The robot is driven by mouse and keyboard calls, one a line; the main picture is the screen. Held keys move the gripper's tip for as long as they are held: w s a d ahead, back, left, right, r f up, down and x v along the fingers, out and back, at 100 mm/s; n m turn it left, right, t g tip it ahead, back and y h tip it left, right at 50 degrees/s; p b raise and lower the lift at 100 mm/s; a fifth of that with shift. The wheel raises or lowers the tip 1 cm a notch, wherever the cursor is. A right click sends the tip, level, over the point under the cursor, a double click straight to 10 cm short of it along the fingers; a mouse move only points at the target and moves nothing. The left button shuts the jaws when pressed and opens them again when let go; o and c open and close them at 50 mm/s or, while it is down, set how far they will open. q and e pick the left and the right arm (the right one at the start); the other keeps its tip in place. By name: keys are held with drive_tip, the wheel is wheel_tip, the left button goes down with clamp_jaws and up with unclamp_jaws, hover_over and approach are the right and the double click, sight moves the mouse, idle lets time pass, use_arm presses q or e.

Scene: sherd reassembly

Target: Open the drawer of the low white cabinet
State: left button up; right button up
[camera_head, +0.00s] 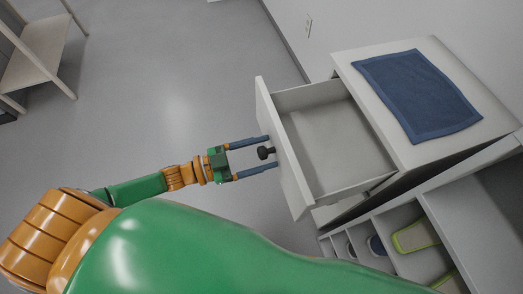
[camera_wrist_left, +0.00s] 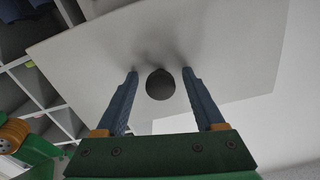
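The low white cabinet (camera_head: 372,118) stands at the right in the head view. Its drawer (camera_head: 330,150) is pulled well out and looks empty inside. A dark round knob (camera_head: 265,153) sits on the drawer front (camera_head: 282,150). My left gripper (camera_head: 268,153) is open, its blue fingers on either side of the knob and apart from it. In the left wrist view the knob (camera_wrist_left: 160,84) shows between the two spread fingers, with gaps on both sides. The fingertips are close to the drawer front (camera_wrist_left: 230,60); I cannot tell if they touch it. My right gripper is not in view.
A dark blue cloth (camera_head: 418,95) lies on the cabinet top. A white shelf unit (camera_head: 380,222) with compartments holding green-rimmed items (camera_head: 415,237) stands below right. A shelf rack (camera_head: 35,55) is at the upper left. The grey floor (camera_head: 170,80) between is clear.

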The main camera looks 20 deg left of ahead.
use_arm(q)
drive_tip(key=v, duration=0.7)
